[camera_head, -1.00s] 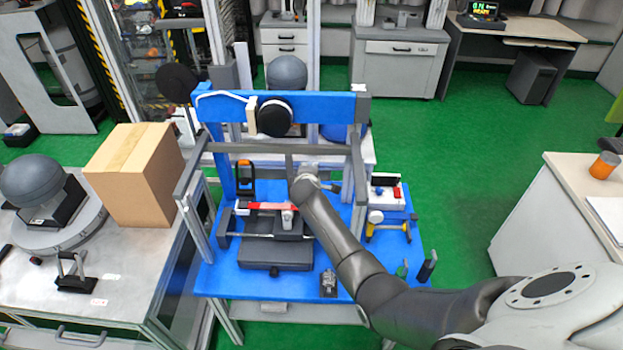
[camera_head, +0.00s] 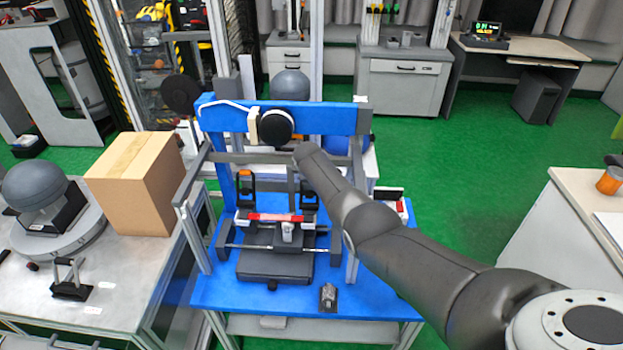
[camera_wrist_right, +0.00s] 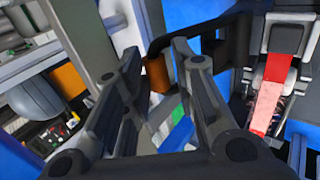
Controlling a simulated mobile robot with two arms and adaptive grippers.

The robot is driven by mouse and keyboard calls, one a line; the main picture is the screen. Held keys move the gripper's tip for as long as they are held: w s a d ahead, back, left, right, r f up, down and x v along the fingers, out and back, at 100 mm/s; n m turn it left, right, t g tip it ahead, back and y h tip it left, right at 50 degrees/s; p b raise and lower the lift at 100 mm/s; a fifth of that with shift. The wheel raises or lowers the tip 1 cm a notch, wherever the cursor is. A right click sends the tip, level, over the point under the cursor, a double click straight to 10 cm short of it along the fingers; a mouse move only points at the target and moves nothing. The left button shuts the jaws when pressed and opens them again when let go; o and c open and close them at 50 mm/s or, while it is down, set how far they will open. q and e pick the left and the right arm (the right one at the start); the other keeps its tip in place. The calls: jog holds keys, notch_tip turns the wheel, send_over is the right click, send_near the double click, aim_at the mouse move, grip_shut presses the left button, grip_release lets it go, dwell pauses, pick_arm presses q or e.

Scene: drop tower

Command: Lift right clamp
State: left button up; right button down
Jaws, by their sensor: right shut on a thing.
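The right clamp (camera_head: 308,191) is black with an orange part and stands upright at the right end of the red bar (camera_head: 275,217). The left clamp (camera_head: 245,187) looks alike and stands upright at the bar's left end. In the right wrist view, my right gripper (camera_wrist_right: 157,60) is shut on the right clamp, with its orange grip (camera_wrist_right: 158,73) between the fingertips. The clamp's black arm (camera_wrist_right: 215,38) runs from there to the right. The red bar also shows there (camera_wrist_right: 268,100). In the head view my right arm hides the gripper. My left gripper is not in view.
A blue drop tower frame (camera_head: 330,118) with a grey crossbeam stands close around the fixture. A dark block (camera_head: 328,297) lies on the blue base (camera_head: 385,295). A cardboard box (camera_head: 135,180) stands on the left table. Green floor is free at the right.

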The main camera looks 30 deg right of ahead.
jog(key=shift+s+f, duration=0.25)
jog(key=shift+f, duration=0.25)
jog(key=c, duration=1.5)
grip_release()
jog(key=shift+o, duration=0.8)
jog(key=shift+w+d+f, duration=0.1)
jog(key=shift+w+f, duration=0.1)
jog(key=shift+w, duration=0.1)
jog(key=shift+w+r, duration=0.1)
jog(key=shift+r, duration=0.1)
jog(key=shift+r, duration=0.3)
jog(key=v, duration=0.7)
jog(key=shift+s+a, duration=0.2)
jog(key=shift+s, duration=0.15)
jog(key=shift+f, duration=0.1)
